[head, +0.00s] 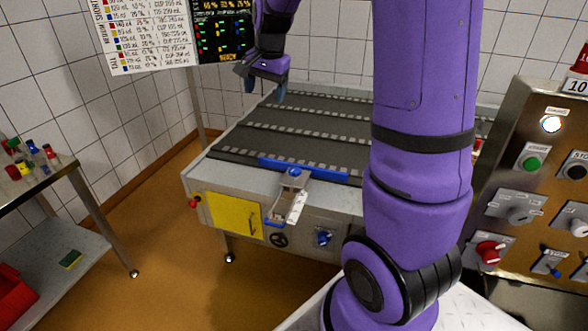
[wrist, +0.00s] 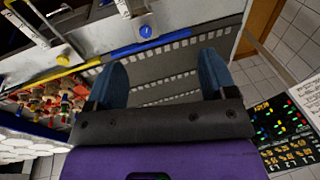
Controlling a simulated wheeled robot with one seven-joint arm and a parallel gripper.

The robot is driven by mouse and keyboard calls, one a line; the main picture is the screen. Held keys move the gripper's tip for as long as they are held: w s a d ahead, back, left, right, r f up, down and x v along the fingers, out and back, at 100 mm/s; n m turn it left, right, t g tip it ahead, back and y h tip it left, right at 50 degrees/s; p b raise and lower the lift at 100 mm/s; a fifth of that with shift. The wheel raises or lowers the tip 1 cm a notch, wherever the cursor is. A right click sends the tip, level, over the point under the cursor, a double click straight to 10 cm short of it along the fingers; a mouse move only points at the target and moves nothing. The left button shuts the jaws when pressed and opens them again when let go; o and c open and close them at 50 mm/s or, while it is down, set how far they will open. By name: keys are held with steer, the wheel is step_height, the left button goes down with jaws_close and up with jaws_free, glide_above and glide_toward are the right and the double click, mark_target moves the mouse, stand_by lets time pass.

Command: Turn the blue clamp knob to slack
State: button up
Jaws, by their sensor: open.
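A round blue knob (head: 294,172) sits at the front edge of the conveyor, above a pale bracket and beside a blue bar. A round blue knob with a pale centre also shows in the wrist view (wrist: 146,31), near the top edge. Another blue knob (head: 323,238) is on the conveyor's front panel. I cannot read a label saying which one is the clamp knob. My gripper (head: 268,76) hangs high above the back left of the conveyor, apart from the knobs. In the wrist view its two blue fingers (wrist: 162,80) are spread, with nothing between them.
The conveyor belt (head: 300,128) has a yellow panel (head: 233,213) and a black handwheel (head: 279,240) at its front. A control panel (head: 535,190) with knobs stands right. A side table (head: 30,180) with small coloured items is left. The floor between is clear.

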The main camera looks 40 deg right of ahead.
steer(key=w+d+f+m+g, duration=0.1)
steer(key=w+d+f+m, duration=0.1)
steer(key=w+d+f, duration=0.3)
steer(key=w+d+f+m, duration=0.2)
steer(key=d+f+m, duration=0.15)
steer(key=f, duration=0.35)
steer(key=m+g, duration=0.1)
steer(key=m, duration=0.3)
glide_toward(295, 169)
steer(key=f, duration=0.9)
steer(key=shift+w+a+f, duration=0.15)
steer(key=shift+a, duration=0.1)
steer(key=c, duration=0.9)
